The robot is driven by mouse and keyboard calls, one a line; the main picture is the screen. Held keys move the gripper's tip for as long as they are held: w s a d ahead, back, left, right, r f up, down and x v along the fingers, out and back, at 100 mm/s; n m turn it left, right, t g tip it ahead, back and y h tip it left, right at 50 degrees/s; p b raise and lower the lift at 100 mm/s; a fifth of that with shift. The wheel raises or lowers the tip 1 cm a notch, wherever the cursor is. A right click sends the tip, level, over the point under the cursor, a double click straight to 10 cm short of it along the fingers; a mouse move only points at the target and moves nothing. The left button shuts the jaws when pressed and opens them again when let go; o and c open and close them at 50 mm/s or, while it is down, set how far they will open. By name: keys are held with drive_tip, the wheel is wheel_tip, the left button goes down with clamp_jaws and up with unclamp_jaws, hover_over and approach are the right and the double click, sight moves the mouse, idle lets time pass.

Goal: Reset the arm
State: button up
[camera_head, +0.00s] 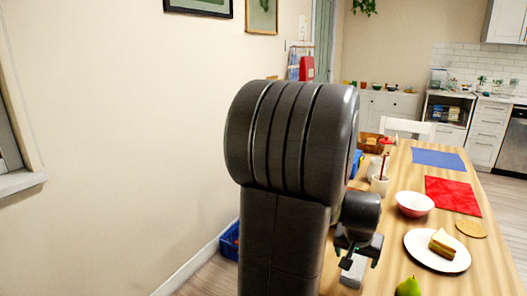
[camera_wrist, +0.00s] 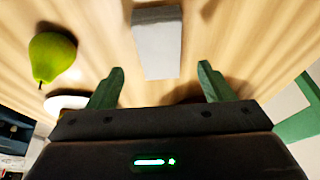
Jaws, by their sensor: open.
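My gripper (camera_head: 358,254) is over the left part of the wooden table (camera_head: 400,265), partly hidden by my dark arm. In the wrist view its two green fingers (camera_wrist: 160,68) are wide apart, with nothing held between them. A pale grey block (camera_wrist: 157,48) lies on the table just beyond the fingertips, roughly in line with the gap. The block also shows below the gripper in the head view (camera_head: 353,272). Whether the fingers reach down beside it cannot be told.
A green pear (camera_wrist: 52,57) lies near the gripper. A white plate with a cake slice (camera_head: 441,244), a red-and-white bowl (camera_head: 414,204), a red cloth (camera_head: 452,196) and a blue cloth (camera_head: 438,159) occupy the table. A wall stands left, with a blue crate (camera_head: 230,241) on the floor.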

sight(355, 266)
drive_tip(key=b+x, duration=0.1)
drive_tip(key=x, duration=0.5)
wheel_tip(355, 266, up, 3)
drive_tip(key=shift+p, duration=0.45)
drive_tip(key=shift+r, duration=0.5)
